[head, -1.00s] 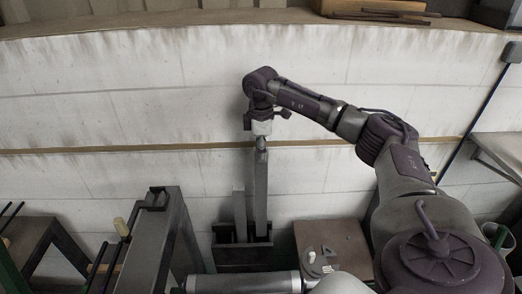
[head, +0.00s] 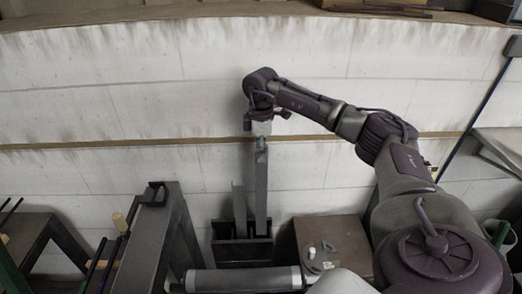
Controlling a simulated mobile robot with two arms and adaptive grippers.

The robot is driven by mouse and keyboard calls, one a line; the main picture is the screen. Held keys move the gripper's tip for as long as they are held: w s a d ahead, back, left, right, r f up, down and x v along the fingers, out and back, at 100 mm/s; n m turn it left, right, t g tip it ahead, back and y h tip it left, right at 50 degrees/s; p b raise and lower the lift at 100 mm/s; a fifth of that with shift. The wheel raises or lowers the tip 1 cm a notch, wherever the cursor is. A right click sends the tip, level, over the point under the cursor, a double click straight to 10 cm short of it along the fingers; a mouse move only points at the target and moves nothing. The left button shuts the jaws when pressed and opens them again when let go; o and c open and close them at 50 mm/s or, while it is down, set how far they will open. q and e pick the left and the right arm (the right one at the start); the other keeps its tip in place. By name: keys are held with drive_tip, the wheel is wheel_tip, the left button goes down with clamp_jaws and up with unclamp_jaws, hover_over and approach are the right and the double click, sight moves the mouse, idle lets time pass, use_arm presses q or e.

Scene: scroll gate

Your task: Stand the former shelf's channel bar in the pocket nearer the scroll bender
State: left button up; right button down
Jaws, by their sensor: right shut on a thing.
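My right gripper (head: 261,133) is shut on the top end of a tall grey channel bar (head: 261,190). The bar hangs upright with its lower end at the right part of a dark pocketed rack (head: 240,254). Whether its foot rests on the rack's floor is hidden by the front wall. A shorter, thinner grey bar (head: 239,210) stands upright in the rack just to the left. I cannot surely pick out the scroll bender. My left gripper is not in view.
A dark metal stand (head: 150,245) with a handle on top is left of the rack. A brown box-like surface (head: 333,240) is on its right. A pale block wall (head: 120,115) with a tan ledge line runs behind. A shelf edge (head: 200,17) crosses the top.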

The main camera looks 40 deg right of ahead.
sight(261, 184)
drive_tip(key=shift+f+b, duration=3.85)
drive_tip(key=shift+f, duration=3.05)
drive_tip(key=shift+c, duration=1.9)
unclamp_jaws()
